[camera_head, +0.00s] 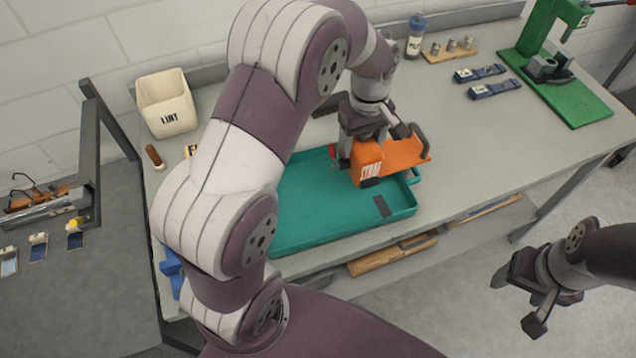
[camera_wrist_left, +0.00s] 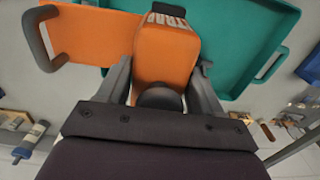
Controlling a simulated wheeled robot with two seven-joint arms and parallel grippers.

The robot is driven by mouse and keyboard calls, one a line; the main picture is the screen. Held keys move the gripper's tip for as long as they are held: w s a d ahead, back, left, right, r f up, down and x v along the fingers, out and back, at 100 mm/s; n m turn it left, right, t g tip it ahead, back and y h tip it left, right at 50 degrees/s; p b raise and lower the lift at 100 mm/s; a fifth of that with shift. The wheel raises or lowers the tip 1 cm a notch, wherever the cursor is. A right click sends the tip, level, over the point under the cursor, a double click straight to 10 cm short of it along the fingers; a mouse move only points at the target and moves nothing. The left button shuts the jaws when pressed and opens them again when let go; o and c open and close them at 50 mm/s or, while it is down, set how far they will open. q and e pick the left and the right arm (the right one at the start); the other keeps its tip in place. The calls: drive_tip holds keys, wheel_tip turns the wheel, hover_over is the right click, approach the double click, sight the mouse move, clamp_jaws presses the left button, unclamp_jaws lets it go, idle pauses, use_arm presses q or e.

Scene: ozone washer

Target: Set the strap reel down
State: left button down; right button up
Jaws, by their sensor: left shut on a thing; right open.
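The orange strap reel (camera_head: 388,160) is a block with a flat plate and a dark handle, and letters reading STRAP show on its side. My left gripper (camera_head: 360,140) is shut on it from above, over the right part of the teal tray (camera_head: 290,225). In the left wrist view the reel (camera_wrist_left: 165,55) sits between the two fingers, with the teal tray (camera_wrist_left: 235,40) behind it. I cannot tell whether the reel touches the tray. My right gripper (camera_head: 520,300) is open and empty at the lower right, off the bench's front edge.
A cream LINT bin (camera_head: 166,105) stands at the back left of the grey bench (camera_head: 470,150). A green press (camera_head: 555,70), blue pieces (camera_head: 487,80), a wooden block with metal pegs (camera_head: 450,50) and a bottle (camera_head: 415,37) stand at the back right. The bench right of the tray is clear.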

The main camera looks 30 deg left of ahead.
use_arm(q)
drive_tip(key=s+a+f+p, duration=0.1)
drive_tip(key=s+a+f, duration=0.1)
drive_tip(key=s+a+f+p, duration=0.1)
drive_tip(key=s+f, duration=0.1)
drive_tip(key=f, duration=0.1)
drive_tip(key=s+a+f, duration=0.2)
drive_tip(key=f, duration=0.1)
drive_tip(key=shift+s+a+f+p, duration=0.1)
drive_tip(key=shift+a+f+p, duration=0.1)
drive_tip(key=shift+a+p, duration=0.2)
use_arm(e)
drive_tip(key=r, duration=0.3)
drive_tip(key=shift+s+a+r, duration=0.1)
drive_tip(key=shift+a+r, duration=0.15)
drive_tip(key=shift+r, duration=0.05)
use_arm(q)
drive_tip(key=shift+f, duration=0.1)
drive_tip(key=shift+c, duration=0.8)
unclamp_jaws()
drive_tip(key=shift+f, duration=0.1)
use_arm(e)
drive_tip(key=shift+f, duration=0.1)
